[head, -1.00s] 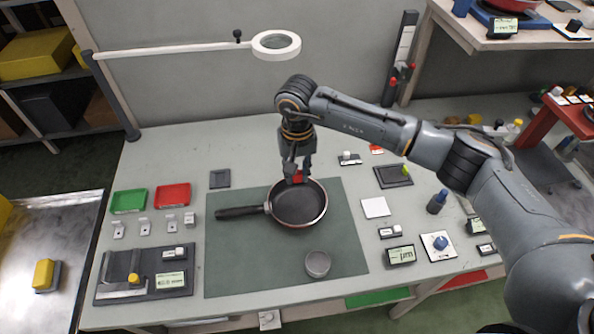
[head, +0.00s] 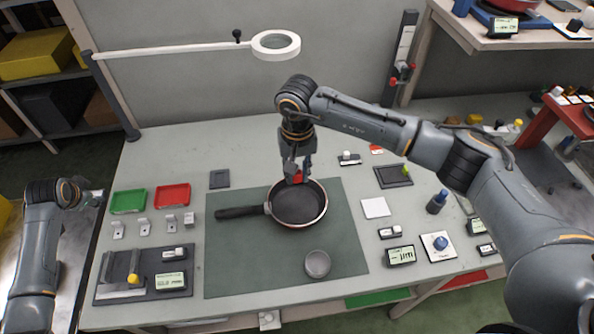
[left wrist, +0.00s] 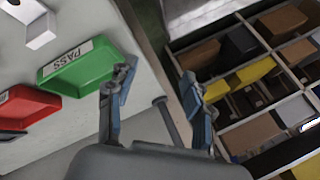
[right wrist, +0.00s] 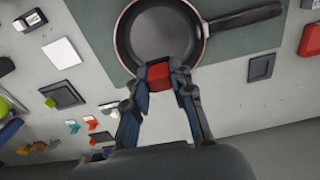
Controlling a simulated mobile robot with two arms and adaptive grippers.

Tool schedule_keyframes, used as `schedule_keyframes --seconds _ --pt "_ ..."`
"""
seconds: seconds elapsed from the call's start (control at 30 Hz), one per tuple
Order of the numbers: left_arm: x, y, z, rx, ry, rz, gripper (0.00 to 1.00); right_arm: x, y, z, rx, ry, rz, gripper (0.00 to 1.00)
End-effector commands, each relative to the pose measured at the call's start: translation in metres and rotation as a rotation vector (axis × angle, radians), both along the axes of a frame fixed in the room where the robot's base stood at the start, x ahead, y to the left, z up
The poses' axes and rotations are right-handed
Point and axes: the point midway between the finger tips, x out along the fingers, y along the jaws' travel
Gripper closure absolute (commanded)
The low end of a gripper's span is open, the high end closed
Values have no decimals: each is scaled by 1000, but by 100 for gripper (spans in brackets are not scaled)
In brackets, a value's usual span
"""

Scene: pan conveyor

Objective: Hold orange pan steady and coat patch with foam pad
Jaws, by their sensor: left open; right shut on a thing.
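The pan (head: 298,205) lies on the green mat (head: 240,270) with a dark inside, a thin reddish-orange rim and a black handle (head: 240,212) pointing left. In the right wrist view the pan (right wrist: 160,32) is at the top. My right gripper (head: 296,172) is shut on a small red block (right wrist: 159,76) at the pan's far rim. Whether the block is the foam pad or touches the pan I cannot tell. My left gripper (head: 92,198) is open and empty by the table's left edge; its fingers also show in the left wrist view (left wrist: 158,85).
A green PASS tray (head: 128,201) and a red tray (head: 172,196) stand at the table's left. A round grey disc (head: 317,263) sits on the mat. A ring lamp (head: 276,45) hangs above the back. Small gauges and blocks line the right.

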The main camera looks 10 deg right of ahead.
Motion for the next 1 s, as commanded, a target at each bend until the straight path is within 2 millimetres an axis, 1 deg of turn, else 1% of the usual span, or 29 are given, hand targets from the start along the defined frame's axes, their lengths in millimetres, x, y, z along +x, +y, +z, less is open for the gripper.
schedule_keyframes --seconds 0.03,0.07,0.1,0.17,0.2,0.23,0.27,0.3,0.37,0.4,0.47,0.5,0.6,0.7,0.8,0.9,1.0 --pt "12 -24 14 -49 -1 -2 48 0 0 0 0 0 0 100" --pt "16 -37 19 -74 8 -9 48 0 0 0 0 0 0 100" --pt "20 -56 25 -103 23 -27 48 0 0 0 0 0 0 100" --pt "22 -84 29 -139 55 -72 48 0 0 0 0 0 0 100" --pt "23 -105 31 -158 79 -112 48 0 0 0 0 0 0 100" --pt "21 -119 31 -170 99 -145 48 0 0 0 0 0 0 100" --pt "20 -134 31 -181 118 -180 48 0 0 0 0 0 0 100" --pt "18 -154 32 -196 144 -231 48 0 0 0 0 0 0 100" --pt "13 -183 34 -213 184 -310 48 0 0 0 0 0 0 100" --pt "8 -203 35 -225 210 -367 48 0 0 0 0 0 0 100" --pt "1 -232 38 -239 247 -452 48 0 0 0 0 0 0 100" --pt "-5 -251 41 -248 273 -510 48 0 0 0 0 0 0 100" --pt "-22 -294 48 -263 335 -657 48 0 0 0 0 0 0 100" --pt "-40 -329 55 -274 388 -791 48 0 0 0 0 0 0 100" --pt "-56 -354 62 -277 429 -900 48 0 0 0 0 0 0 100" --pt "-68 -369 66 -278 459 -972 48 0 0 0 0 0 0 100" --pt "-74 -377 68 -277 474 -1011 48 0 0 0 0 0 0 100"
